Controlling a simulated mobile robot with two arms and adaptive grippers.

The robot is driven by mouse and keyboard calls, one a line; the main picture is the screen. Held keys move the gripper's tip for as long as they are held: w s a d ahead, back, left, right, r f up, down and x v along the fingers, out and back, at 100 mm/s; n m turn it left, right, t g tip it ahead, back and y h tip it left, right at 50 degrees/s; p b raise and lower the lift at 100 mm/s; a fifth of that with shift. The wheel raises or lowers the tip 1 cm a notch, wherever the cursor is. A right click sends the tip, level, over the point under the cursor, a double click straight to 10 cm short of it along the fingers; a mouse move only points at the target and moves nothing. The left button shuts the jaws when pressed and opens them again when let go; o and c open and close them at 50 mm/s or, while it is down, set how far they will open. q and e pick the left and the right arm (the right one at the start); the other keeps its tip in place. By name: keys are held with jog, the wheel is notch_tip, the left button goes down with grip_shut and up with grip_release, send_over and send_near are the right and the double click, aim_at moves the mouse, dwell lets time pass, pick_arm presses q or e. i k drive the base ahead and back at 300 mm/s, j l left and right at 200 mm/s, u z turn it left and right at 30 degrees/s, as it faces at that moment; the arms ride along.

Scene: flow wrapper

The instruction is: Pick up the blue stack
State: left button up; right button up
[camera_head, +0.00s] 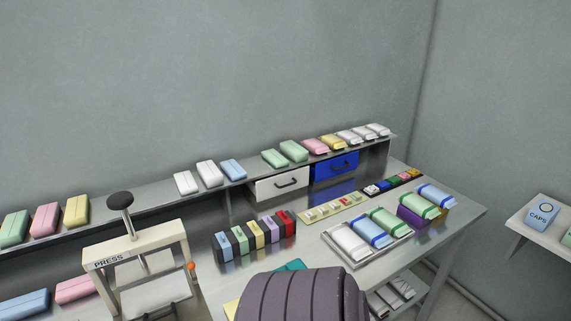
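Several things here are blue, and I cannot tell for sure which is the blue stack. A light blue block (224,246) stands at the left end of a row of upright coloured blocks on the table. A light blue pack with a darker blue band (369,231) lies in the metal tray (357,262), between a white pack and a green pack. Another light blue pack with a blue band (435,195) lies near the table's right end. Light blue packs also lie on the upper shelf (233,169) and at the lower left (22,304). Neither gripper is in view.
A hand press (137,260) stands at the left. A dark ribbed rounded shape at the bottom middle covers part of the table front. A white drawer (279,184) and a blue drawer (336,167) sit under the shelf.

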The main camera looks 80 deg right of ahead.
aim_at(233, 170)
jog(key=l+z, duration=0.2)
jog(key=z, duration=2)
jog(key=k+l, duration=0.05)
